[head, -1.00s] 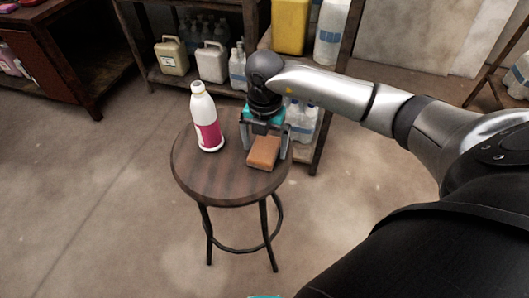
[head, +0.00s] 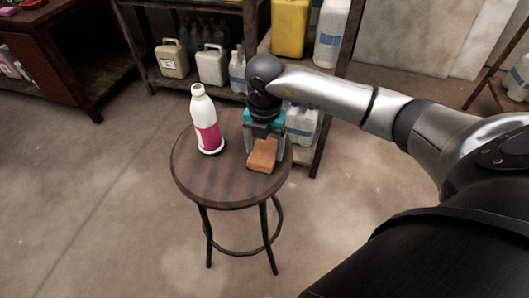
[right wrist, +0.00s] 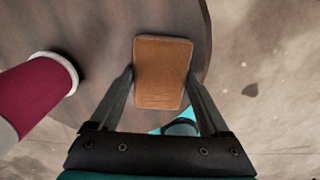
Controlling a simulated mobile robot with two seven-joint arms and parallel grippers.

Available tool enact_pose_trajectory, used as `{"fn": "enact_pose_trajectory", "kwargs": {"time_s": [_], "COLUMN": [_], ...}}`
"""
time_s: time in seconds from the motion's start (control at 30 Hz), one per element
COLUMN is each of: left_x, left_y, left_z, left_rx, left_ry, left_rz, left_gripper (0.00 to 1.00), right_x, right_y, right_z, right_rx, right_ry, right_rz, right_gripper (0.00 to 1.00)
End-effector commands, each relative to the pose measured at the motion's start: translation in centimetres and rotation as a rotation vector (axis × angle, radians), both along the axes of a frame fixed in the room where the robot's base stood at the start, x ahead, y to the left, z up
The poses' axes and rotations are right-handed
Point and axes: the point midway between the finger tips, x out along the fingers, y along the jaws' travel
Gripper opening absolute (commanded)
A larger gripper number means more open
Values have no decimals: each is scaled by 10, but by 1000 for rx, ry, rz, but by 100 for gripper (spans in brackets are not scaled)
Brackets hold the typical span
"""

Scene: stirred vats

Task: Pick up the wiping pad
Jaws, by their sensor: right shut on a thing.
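The wiping pad (head: 262,155) is an orange-brown block on the round dark wooden stool top (head: 215,184), near its right edge. My right gripper (head: 265,150) reaches down over the pad from behind. In the right wrist view the pad (right wrist: 162,72) lies between the two fingers of the gripper (right wrist: 160,78), which are shut on its sides. I cannot see clearly whether the pad is clear of the stool top. My left gripper is not in view.
A white bottle with a pink label (head: 206,122) stands on the stool left of the pad; it also shows in the right wrist view (right wrist: 36,98). Shelves with jugs (head: 212,64) and a yellow container (head: 290,27) stand behind. The floor in front is clear.

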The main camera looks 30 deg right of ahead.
Motion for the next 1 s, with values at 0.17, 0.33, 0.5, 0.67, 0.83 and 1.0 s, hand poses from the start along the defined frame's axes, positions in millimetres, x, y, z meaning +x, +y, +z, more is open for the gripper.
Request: {"fn": "enact_pose_trajectory", "kwargs": {"time_s": [0.17,0.33,0.5,0.67,0.83,1.0], "left_x": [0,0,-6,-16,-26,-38], "left_y": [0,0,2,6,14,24], "left_z": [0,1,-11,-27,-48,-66], "left_rx": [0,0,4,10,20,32], "left_ry": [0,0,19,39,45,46], "left_rz": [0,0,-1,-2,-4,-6], "left_gripper": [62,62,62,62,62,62], "right_x": [0,0,0,1,1,1], "right_y": [0,0,0,0,0,0], "right_z": [0,5,19,45,76,107], "right_rx": [0,0,1,0,0,1], "right_ry": [0,-1,-1,-3,-4,-4], "right_rz": [0,0,0,1,0,0], "right_gripper": [26,26,26,26,26,26]}}
